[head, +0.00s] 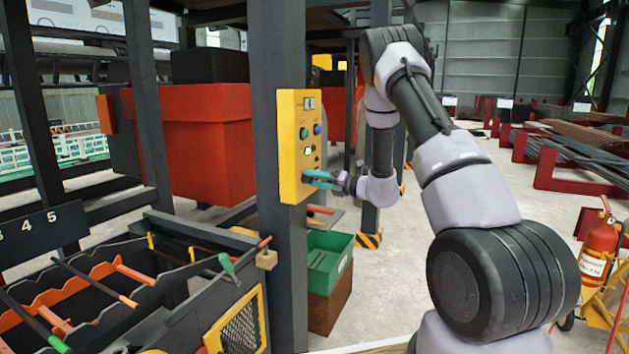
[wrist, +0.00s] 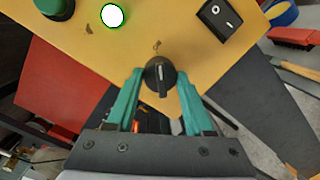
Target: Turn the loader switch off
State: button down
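A yellow control panel (head: 298,140) is fixed to a dark upright post. In the wrist view the panel (wrist: 120,50) carries a black rotary knob (wrist: 160,74) with a pale pointer line, roughly upright in the picture. My gripper (wrist: 160,80) has its two teal fingers apart, one on each side of this knob, with little gap. I cannot tell whether they touch it. In the head view my gripper (head: 317,180) is at the panel's lower part and hides the knob. A black rocker switch (wrist: 217,20) sits to the upper right. No readable label marks the loader switch.
The panel also has a lit white lamp with a green rim (wrist: 112,15) and a green button (wrist: 54,6). A tool rack (head: 110,290) stands at front left. A green bin (head: 328,262) is below the panel. A fire extinguisher (head: 599,250) stands at right.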

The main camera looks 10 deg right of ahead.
dwell(0.3)
jog(key=n, duration=0.6)
jog(key=n+y, duration=0.1)
jog(key=n, duration=0.5)
jog(key=n+y, duration=0.1)
jog(key=n, duration=0.6)
jog(key=shift+d+f+g, duration=0.15)
jog(key=shift+f+g, duration=0.1)
jog(key=shift+g, duration=0.15)
jog(key=shift+c, duration=1.4)
grip_release()
